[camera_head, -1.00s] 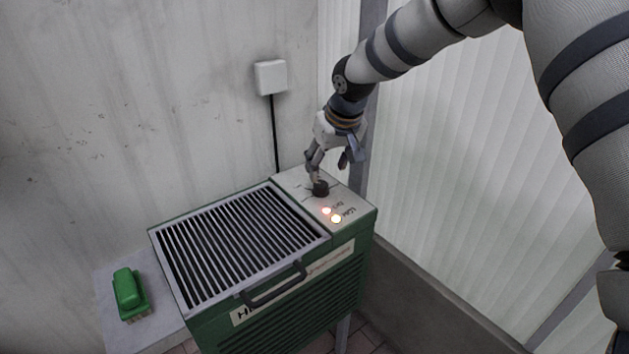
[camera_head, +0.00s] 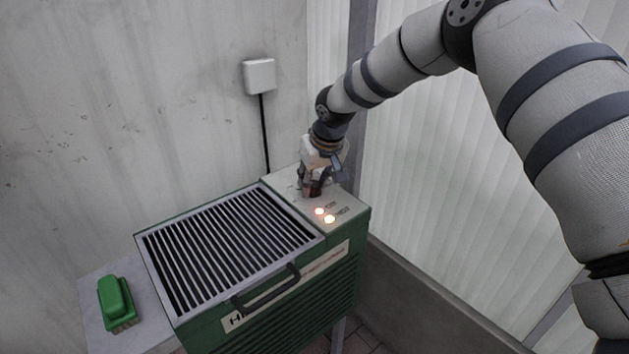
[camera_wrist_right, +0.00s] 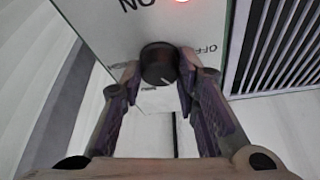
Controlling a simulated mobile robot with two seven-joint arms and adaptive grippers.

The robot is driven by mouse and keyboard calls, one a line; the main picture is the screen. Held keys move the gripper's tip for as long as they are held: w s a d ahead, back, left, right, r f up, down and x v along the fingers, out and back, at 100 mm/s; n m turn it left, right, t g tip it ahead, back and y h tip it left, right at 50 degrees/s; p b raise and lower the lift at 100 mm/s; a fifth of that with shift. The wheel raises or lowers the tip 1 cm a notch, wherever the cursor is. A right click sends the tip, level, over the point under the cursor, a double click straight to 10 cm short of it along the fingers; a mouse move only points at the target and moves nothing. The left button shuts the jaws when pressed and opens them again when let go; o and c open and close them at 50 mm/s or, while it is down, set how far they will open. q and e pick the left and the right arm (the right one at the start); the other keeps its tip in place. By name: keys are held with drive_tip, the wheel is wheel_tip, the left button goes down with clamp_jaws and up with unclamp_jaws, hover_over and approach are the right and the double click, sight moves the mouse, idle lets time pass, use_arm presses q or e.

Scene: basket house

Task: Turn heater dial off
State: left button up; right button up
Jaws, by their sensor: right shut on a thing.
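The green heater (camera_head: 342,283) stands against the wall, with a pale control panel (camera_head: 346,206) at its right end. The black dial (camera_wrist_right: 158,62) is on this panel in the right wrist view. My right gripper (camera_head: 311,191) reaches down onto the panel, with its fingers shut on the dial's two sides. In the head view the fingers mostly hide the dial. The dial's white mark points down and slightly right in the wrist view. "ON" is printed above it and "OFF" to its right. Two indicator lights (camera_head: 329,219) glow. My left gripper is not in view.
A slatted grille (camera_head: 228,246) and a dark handle (camera_head: 266,291) are left of and below the panel. A green brush (camera_head: 117,303) lies on a grey ledge (camera_head: 98,290). A white wall box (camera_head: 259,76) has a black cable. A pale ribbed wall is at right.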

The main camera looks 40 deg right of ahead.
drive_tip(key=shift+d+n+y, duration=0.1)
drive_tip(key=shift+n+y, duration=0.3)
drive_tip(key=shift+n, duration=0.7)
drive_tip(key=n+y, duration=0.1)
drive_tip(key=n, duration=0.1)
drive_tip(key=shift+d+f+n, duration=0.1)
drive_tip(key=shift+d+n, duration=0.05)
drive_tip(key=shift+n, duration=0.15)
drive_tip(key=n+b, duration=0.1)
drive_tip(key=n, duration=0.1)
drive_tip(key=n+g+y+b, duration=0.1)
drive_tip(key=n, duration=0.1)
drive_tip(key=shift+d+f+y, duration=0.1)
drive_tip(key=shift+f+y, duration=0.05)
drive_tip(key=shift+y, duration=0.15)
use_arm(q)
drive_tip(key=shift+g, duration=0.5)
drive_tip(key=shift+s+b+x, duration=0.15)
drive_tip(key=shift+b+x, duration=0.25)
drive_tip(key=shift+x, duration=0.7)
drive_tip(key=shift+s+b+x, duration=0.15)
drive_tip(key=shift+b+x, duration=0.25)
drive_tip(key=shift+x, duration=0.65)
use_arm(e)
drive_tip(key=shift+w+n+g+y, duration=0.1)
drive_tip(key=shift+n+g+y, duration=0.3)
drive_tip(key=shift+n, duration=1.2)
drive_tip(key=shift+r, duration=0.2)
drive_tip(key=o, duration=1.2)
drive_tip(key=shift+c, duration=0.2)
